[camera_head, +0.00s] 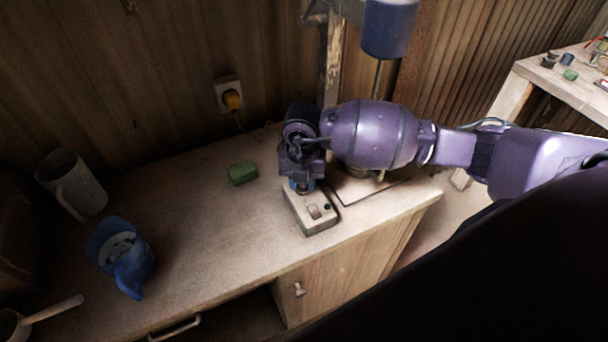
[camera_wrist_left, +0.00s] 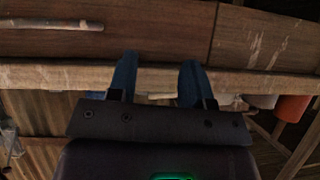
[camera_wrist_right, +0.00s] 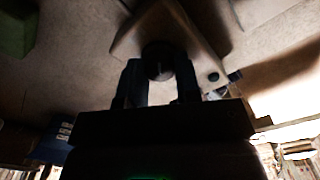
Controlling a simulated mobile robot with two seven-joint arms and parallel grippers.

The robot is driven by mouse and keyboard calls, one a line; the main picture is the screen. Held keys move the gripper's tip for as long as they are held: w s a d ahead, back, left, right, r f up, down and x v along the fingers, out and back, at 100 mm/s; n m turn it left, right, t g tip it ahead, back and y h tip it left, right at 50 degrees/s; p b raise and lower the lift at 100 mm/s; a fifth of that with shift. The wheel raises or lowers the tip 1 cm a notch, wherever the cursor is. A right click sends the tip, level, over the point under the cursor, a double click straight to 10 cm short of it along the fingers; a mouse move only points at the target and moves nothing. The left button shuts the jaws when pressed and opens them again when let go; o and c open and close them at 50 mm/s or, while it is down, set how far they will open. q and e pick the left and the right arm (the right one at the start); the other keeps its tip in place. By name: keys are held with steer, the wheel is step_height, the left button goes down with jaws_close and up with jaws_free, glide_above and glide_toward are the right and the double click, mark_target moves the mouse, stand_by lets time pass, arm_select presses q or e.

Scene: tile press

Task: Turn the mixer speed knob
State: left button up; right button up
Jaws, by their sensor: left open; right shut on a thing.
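The mixer's control box (camera_head: 318,222) is a small pale block on the counter, with a switch and a dark button on its top near the front. The mixer's blue motor (camera_head: 388,30) and thin shaft are above, partly behind my right arm. My right gripper (camera_head: 302,184) points down over the back end of the box. In the right wrist view the round dark speed knob (camera_wrist_right: 158,62) sits between the fingertips of my right gripper (camera_wrist_right: 158,75), which is shut on it. In the left wrist view my left gripper (camera_wrist_left: 158,78) is open and empty before a wooden edge.
On the counter are a green block (camera_head: 242,173), a blue jug (camera_head: 122,258) and a grey mug (camera_head: 73,185). A yellow plug (camera_head: 232,99) is in the wall socket. A second table (camera_head: 560,85) stands at the right. The counter's middle is clear.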

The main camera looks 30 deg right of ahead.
steer(key=m+p, duration=0.1)
steer(key=m, duration=0.2)
steer(key=shift+m+p, duration=0.3)
steer(key=shift+p, duration=0.05)
steer(key=shift+m, duration=0.3)
steer(key=o, duration=0.9)
